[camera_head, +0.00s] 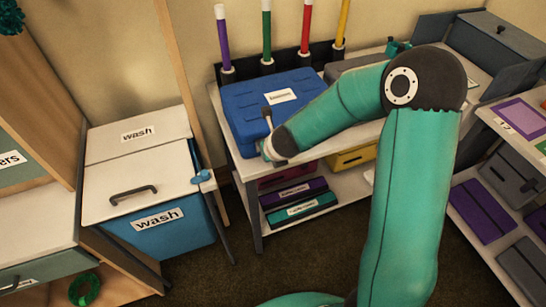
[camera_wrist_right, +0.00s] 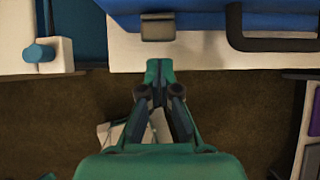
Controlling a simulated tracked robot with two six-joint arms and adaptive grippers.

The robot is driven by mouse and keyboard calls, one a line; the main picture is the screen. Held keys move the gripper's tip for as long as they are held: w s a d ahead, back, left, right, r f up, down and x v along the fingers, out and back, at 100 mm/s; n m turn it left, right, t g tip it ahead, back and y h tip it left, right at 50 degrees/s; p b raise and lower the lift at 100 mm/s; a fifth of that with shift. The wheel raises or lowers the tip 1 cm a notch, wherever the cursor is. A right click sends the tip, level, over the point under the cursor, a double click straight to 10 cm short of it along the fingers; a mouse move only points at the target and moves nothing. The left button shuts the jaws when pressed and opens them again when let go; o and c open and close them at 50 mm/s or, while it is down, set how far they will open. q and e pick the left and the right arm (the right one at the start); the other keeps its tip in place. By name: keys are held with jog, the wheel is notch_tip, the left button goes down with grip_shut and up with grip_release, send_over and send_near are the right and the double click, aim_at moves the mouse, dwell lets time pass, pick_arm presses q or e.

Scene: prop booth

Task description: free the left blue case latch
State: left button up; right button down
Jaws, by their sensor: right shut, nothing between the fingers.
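The blue case (camera_head: 262,88) lies closed on the white table, with a white label on its lid. In the right wrist view its front edge (camera_wrist_right: 195,18) runs along the top. The left latch (camera_wrist_right: 158,27) is a grey-brown plate on that edge, left of the dark handle (camera_wrist_right: 275,43). I cannot tell whether it is fastened. My right gripper (camera_head: 270,150) is at the case's front; in the wrist view its fingertips (camera_wrist_right: 158,66) are shut and empty, just below the latch in the picture, with a gap between. My left gripper is out of view.
A blue wash bin (camera_head: 172,236) with a white lid stands left of the table. Colored posts (camera_head: 266,35) stand behind the case. Drawers and cases (camera_head: 296,208) fill the shelf below. A shelf unit (camera_head: 492,228) is at the right. The floor in front is clear.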

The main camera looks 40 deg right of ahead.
jog(key=shift+r+p, duration=0.4)
jog(key=shift+r, duration=0.25)
jog(key=p+v, duration=0.4)
jog(key=v, duration=0.7)
jog(key=shift+r, duration=0.2)
jog(key=shift+s, duration=0.1)
